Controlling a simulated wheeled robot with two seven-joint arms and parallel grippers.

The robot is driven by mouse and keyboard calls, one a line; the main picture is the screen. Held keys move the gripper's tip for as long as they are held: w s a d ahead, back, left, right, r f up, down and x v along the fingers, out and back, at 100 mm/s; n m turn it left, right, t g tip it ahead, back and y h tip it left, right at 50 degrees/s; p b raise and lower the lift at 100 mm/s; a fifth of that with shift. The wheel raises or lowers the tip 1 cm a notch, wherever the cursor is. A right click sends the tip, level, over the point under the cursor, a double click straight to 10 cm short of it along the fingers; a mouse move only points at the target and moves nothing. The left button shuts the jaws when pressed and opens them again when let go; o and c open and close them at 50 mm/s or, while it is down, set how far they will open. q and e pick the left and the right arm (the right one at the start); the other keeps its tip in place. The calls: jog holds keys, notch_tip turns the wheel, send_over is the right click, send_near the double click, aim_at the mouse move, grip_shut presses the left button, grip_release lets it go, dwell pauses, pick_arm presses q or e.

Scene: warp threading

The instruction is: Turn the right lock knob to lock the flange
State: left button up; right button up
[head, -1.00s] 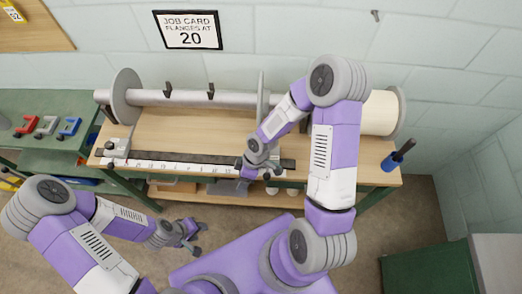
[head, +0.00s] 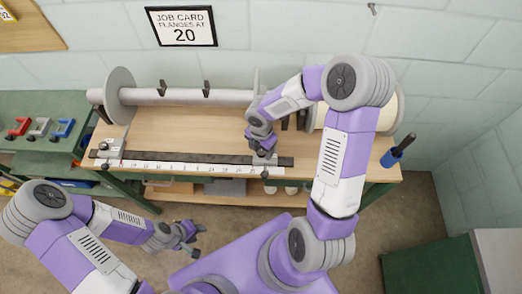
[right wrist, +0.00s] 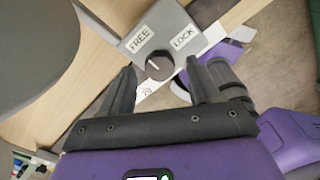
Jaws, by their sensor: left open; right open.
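The right lock knob (right wrist: 159,65) is a dark round knob with a light mark, on a grey block (right wrist: 160,30) labelled FREE (right wrist: 140,39) and LOCK (right wrist: 184,39). In the head view the block (head: 264,160) sits at the right part of the ruler rail, partly hidden by my right gripper (head: 262,147). In the right wrist view my right gripper (right wrist: 161,72) is open, with one fingertip on each side of the knob and gaps showing. The right flange (head: 256,92) is a grey disc on the bar, partly hidden by my arm. My left gripper (head: 192,240) is open and empty, off the bench front.
The left flange (head: 121,95) and a left block (head: 110,150) stand at the bench's left. A white ruler (head: 185,168) runs along the front edge. A blue-handled tool (head: 392,157) is at the right end. Colored clamps (head: 40,128) lie on the green table.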

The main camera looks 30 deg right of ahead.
jog(key=shift+f, duration=0.35)
jog(key=c, duration=1)
jog(key=shift+c, duration=0.2)
